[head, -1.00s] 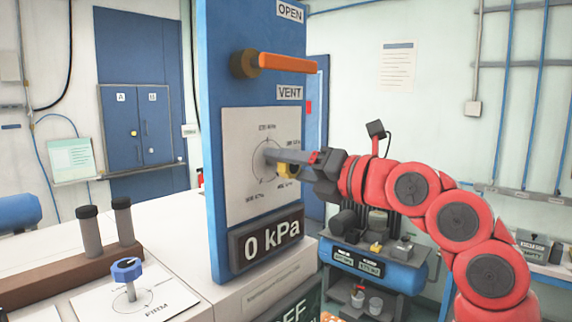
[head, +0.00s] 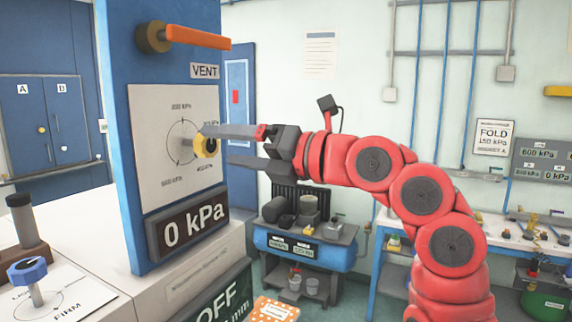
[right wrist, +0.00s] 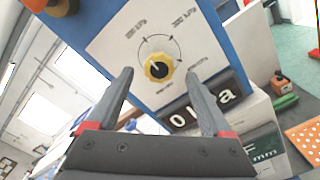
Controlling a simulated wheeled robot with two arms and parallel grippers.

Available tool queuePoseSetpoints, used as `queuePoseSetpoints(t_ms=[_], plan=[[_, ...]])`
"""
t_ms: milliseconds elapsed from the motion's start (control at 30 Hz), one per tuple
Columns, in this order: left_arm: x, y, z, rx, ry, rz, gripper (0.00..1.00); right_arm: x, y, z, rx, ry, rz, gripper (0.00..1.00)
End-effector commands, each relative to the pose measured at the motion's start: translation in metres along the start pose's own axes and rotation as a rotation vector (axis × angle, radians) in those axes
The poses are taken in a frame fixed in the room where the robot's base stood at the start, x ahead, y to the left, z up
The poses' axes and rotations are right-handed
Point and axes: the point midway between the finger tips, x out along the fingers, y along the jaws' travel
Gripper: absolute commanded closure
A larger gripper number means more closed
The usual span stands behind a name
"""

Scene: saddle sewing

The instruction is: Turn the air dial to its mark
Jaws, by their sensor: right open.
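My right gripper (head: 219,147) is open. In the head view its two fingers point left at the dial, one above the other, and the upper one partly overlaps the knob. In the right wrist view the fingers (right wrist: 160,76) spread on both sides of the knob, with nothing held. Whether they touch it I cannot tell. My left gripper is out of view.
A display (head: 187,228) under the panel reads 0 kPa. An orange lever (head: 197,37) sticks out above, by the VENT label. A blue-topped knob (head: 28,270) stands at the lower left. A blue cart (head: 303,248) stands behind my right arm.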

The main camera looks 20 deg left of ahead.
Motion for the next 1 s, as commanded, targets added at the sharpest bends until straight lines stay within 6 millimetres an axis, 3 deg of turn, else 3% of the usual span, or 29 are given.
queuePoseSetpoints(t_ms=[200, 400, 600, 1000], plan=[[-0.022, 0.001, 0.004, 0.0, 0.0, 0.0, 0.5, -0.06, -0.004, -0.002, -0.003, -0.004, -0.003, 0.16], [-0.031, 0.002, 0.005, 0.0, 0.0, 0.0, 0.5, -0.099, -0.003, -0.001, -0.001, -0.001, -0.004, 0.16], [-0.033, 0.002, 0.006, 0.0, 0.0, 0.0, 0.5, -0.115, -0.001, -0.001, -0.001, 0.003, -0.001, 0.16], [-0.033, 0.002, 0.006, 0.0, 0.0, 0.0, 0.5, -0.116, 0.0, -0.001, 0.0, 0.002, 0.0, 0.16]])
